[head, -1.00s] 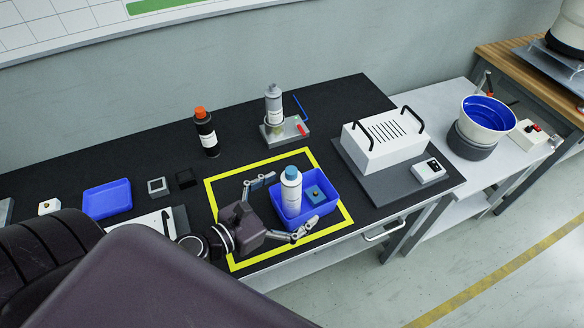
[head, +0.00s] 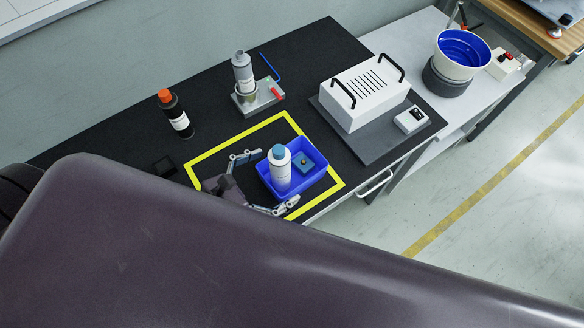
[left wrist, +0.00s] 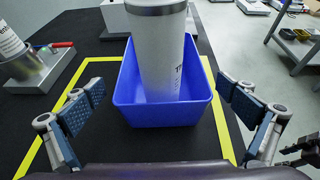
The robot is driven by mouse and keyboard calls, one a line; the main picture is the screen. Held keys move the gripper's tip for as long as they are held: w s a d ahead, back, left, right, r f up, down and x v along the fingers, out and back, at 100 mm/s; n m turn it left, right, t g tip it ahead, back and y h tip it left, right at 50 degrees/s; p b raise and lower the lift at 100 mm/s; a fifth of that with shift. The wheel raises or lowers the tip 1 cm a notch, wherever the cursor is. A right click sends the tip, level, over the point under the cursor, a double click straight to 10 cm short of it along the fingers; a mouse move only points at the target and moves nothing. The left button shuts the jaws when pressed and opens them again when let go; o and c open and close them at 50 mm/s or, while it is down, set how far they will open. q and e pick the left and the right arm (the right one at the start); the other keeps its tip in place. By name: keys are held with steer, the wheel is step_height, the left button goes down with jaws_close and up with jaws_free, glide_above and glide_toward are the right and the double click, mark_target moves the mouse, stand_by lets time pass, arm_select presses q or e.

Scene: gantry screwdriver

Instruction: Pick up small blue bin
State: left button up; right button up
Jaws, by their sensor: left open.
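The small blue bin (head: 318,184) stands on the black bench top inside a yellow outline. It holds an upright white bottle (head: 281,172) with a blue cap and a small blue block (head: 303,161) with a gold knob. My left gripper (head: 279,177) is open, with one finger on either side of the bin's near end. In the left wrist view, the bin's near wall (left wrist: 165,113) lies ahead between the spread fingers (left wrist: 160,90), with gaps on both sides. A dark jointed part, possibly my right gripper (left wrist: 304,151), shows at that view's right edge; its jaws are unclear.
A black bottle with an orange cap (head: 175,113) and a grey bottle in a metal stand (head: 243,75) stand behind the bin. A white slotted box (head: 362,88) with black handles is to the right. The yellow outline (head: 235,136) has bare surface around the bin.

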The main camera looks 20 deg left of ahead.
mark_target(292, 177)
arm_select(q)
steer(key=shift+w+d+f, duration=0.15)
steer(key=shift+w, duration=0.2)
steer(key=p+x, duration=0.2)
steer(key=x, duration=0.2)
steer(key=shift+s+d+f, duration=0.1)
steer(key=shift+s+d, duration=0.05)
steer(key=shift+w+d+f, duration=0.15)
steer(key=shift+w+f, duration=0.05)
steer(key=shift+c, duration=1)
steer(key=shift+s, duration=0.1)
steer(key=c, duration=1)
